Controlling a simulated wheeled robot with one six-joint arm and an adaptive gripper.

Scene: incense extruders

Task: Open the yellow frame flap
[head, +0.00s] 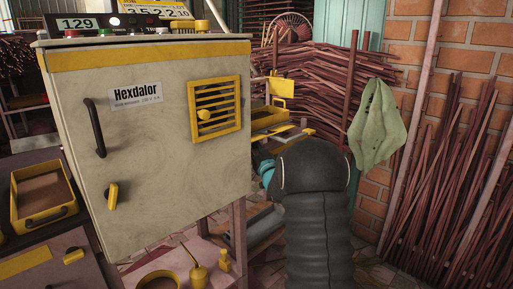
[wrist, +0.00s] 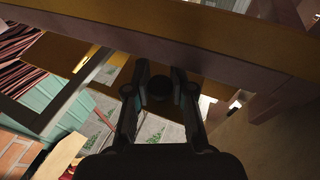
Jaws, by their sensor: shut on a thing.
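A yellow slatted frame (head: 215,108) with a round yellow knob (head: 204,115) sits on the front of the grey Hexdalor cabinet (head: 150,180) and looks flush with it. Another yellow frame-like part (head: 268,118) sticks out beyond the cabinet's right edge, partly hidden. My arm reaches towards that part; my gripper's fingers are hidden in the head view. In the wrist view my gripper (wrist: 159,80) has its fingers on both sides of a dark round knob (wrist: 160,90), just below a yellow-brown bar (wrist: 220,60). I cannot tell clearly which frame this knob belongs to.
A dark handle (head: 95,128) and yellow latch (head: 112,195) are on the cabinet front. A yellow tray (head: 42,195) stands at left. Stacked incense sticks (head: 325,90) and a green cloth (head: 375,125) are at right. A pink shelf (head: 215,265) lies below the cabinet.

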